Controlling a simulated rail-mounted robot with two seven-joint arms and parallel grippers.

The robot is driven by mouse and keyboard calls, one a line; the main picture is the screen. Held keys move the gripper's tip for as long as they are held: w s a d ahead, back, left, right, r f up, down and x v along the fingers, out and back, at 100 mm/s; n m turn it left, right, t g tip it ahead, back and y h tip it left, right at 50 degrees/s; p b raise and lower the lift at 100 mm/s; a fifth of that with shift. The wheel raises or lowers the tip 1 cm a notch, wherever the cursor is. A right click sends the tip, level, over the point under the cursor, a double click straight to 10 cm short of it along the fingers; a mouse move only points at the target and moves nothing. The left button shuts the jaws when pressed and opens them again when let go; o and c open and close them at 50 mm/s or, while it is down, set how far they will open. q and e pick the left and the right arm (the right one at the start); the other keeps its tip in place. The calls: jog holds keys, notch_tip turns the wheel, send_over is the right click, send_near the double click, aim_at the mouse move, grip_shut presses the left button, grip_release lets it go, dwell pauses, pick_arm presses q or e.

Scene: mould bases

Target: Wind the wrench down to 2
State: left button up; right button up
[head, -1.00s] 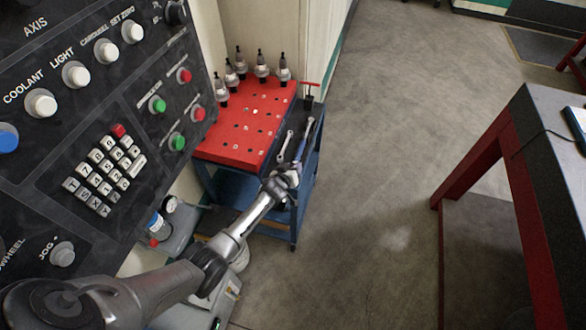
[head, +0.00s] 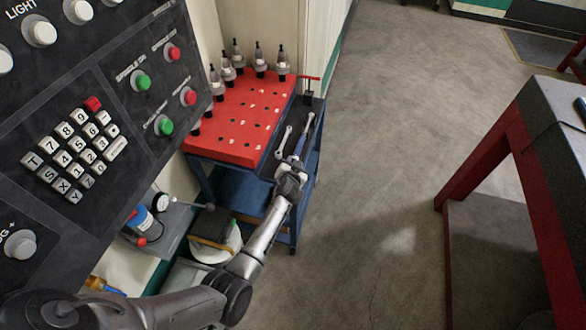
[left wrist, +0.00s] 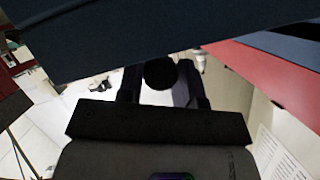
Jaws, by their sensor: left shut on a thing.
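Two wrenches lie on the dark side strip of the tool cart in the head view: a silver one (head: 284,141) on the left and a longer one (head: 306,132) on the right. My left gripper (head: 295,164) is at the near end of the right wrench. In the left wrist view, a dark round end (left wrist: 159,73) sits between the fingers of my left gripper (left wrist: 160,86), which are shut on it. It appears to be the right wrench's handle end; the gripper partly hides it. Any scale or number is too small to read. My right gripper is not in view.
The cart's red top (head: 245,118) bears several tool holders (head: 259,62). A control panel (head: 110,90) fills the left. A red-legged table (head: 485,150) stands right. The floor (head: 385,150) between is clear.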

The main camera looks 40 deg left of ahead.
pick_arm(q)
jog(key=shift+m+y+b, duration=0.4)
jog(key=shift+m+b, duration=0.3)
jog(key=shift+b, duration=0.05)
jog(key=o, duration=0.7)
jog(key=shift+c, duration=0.2)
